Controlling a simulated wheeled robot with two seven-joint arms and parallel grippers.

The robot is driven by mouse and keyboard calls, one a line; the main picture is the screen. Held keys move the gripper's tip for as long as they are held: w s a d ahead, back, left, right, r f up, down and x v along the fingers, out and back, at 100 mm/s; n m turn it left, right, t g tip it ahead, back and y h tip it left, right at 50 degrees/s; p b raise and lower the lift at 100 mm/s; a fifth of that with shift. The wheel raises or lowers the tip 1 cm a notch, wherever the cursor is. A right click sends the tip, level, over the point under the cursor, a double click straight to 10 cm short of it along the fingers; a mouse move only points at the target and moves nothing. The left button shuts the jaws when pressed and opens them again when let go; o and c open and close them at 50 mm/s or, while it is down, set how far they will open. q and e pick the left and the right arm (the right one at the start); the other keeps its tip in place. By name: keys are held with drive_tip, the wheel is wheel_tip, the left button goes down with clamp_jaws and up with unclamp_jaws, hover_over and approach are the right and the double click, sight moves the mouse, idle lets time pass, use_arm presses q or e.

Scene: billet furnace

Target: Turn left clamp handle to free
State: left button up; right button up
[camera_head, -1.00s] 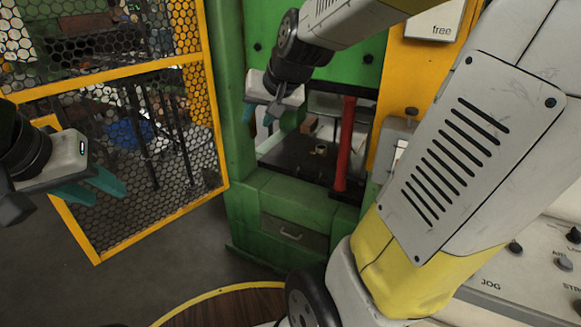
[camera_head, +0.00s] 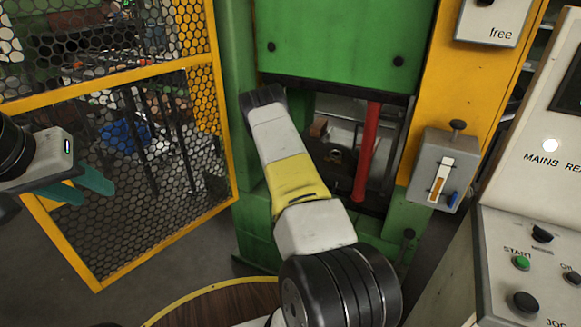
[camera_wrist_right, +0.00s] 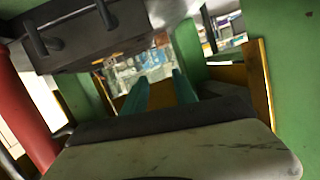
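My right arm reaches into the left side of the green press opening in the head view, and its gripper is hidden there. In the right wrist view my right gripper (camera_wrist_right: 160,88) shows two teal fingers apart with nothing between them. A dark block (camera_wrist_right: 75,40) with two black bar-like handles (camera_wrist_right: 107,14) hangs at the upper left of that view, apart from the fingers. I cannot tell whether either is the left clamp handle. A plate marked "free" (camera_head: 500,33) is at the head view's top right. My left gripper (camera_head: 88,186) is open and empty at the left.
A red column (camera_head: 367,150) stands in the press opening; it also shows in the wrist view (camera_wrist_right: 25,120). Green walls flank the right gripper. A yellow mesh gate (camera_head: 130,140) stands near my left gripper. A control panel (camera_head: 530,260) is at the right.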

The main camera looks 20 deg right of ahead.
drive_tip(key=s+f, duration=0.2)
drive_tip(key=f, duration=0.1)
drive_tip(key=s+d+f+n+t+h, duration=0.1)
drive_tip(key=f, duration=0.3)
drive_tip(key=s+f+t, duration=0.1)
drive_tip(key=s+f, duration=0.1)
drive_tip(key=f, duration=0.2)
drive_tip(key=shift+s+d+f+h, duration=0.15)
drive_tip(key=shift+s+h, duration=0.2)
drive_tip(key=shift+h, duration=0.05)
drive_tip(key=shift+d+f+n, duration=0.1)
drive_tip(key=shift+n, duration=0.2)
drive_tip(key=shift+w+d, duration=0.25)
drive_tip(key=shift+w, duration=0.1)
drive_tip(key=x, duration=0.6)
drive_tip(key=shift+w+d, duration=0.2)
drive_tip(key=shift+w, duration=0.05)
drive_tip(key=shift+c, duration=0.4)
clamp_jaws()
